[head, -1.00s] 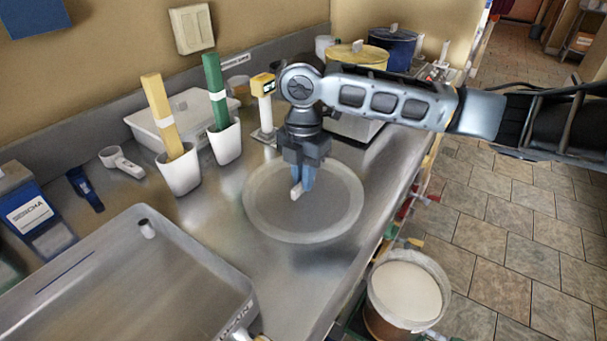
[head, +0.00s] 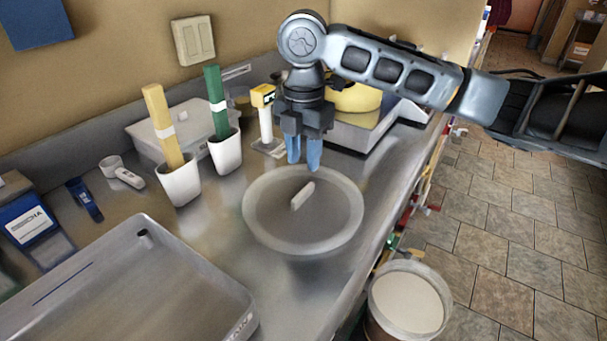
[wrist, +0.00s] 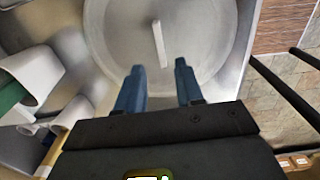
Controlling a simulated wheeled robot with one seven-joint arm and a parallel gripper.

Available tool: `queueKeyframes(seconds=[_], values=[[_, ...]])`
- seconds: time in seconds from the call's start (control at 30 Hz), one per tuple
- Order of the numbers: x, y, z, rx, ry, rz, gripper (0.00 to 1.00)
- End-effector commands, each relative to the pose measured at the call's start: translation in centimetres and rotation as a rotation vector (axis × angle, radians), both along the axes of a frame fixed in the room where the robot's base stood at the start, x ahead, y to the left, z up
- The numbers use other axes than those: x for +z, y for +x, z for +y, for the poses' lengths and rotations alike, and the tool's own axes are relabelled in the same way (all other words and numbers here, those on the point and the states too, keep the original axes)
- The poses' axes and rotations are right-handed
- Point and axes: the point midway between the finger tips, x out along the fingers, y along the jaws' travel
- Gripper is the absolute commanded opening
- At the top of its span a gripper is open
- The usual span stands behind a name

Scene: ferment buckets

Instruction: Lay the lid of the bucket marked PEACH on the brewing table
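A round grey translucent lid (head: 330,222) with a pale bar handle (head: 303,195) lies on the steel brewing table (head: 205,237). It also shows in the wrist view (wrist: 195,52), with its handle (wrist: 158,43) beyond my fingertips. My gripper (head: 303,168) is above the far part of the lid, its two blue fingers apart and empty. The fingers (wrist: 160,68) are apart in the wrist view too, with nothing between them. An uncovered bucket with pale contents (head: 408,300) stands below the table's front edge. I cannot read a PEACH mark on it.
Left of the lid stand white cups with a yellow strip (head: 163,125) and a green strip (head: 215,100). A grey tray (head: 190,262) lies at the near left. A yellow-topped device (head: 263,97) stands behind the lid, near my gripper.

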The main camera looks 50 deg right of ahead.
Motion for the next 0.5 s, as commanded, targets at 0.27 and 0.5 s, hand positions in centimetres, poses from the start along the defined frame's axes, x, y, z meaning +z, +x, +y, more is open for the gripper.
queueKeyframes(seconds=[0.27, 0.5], values=[[3.6, 0.0, 0.0, 0.001, -0.001, 0.000, 0.37], [4.1, 0.0, 0.0, 0.001, 0.000, 0.001, 0.37]])
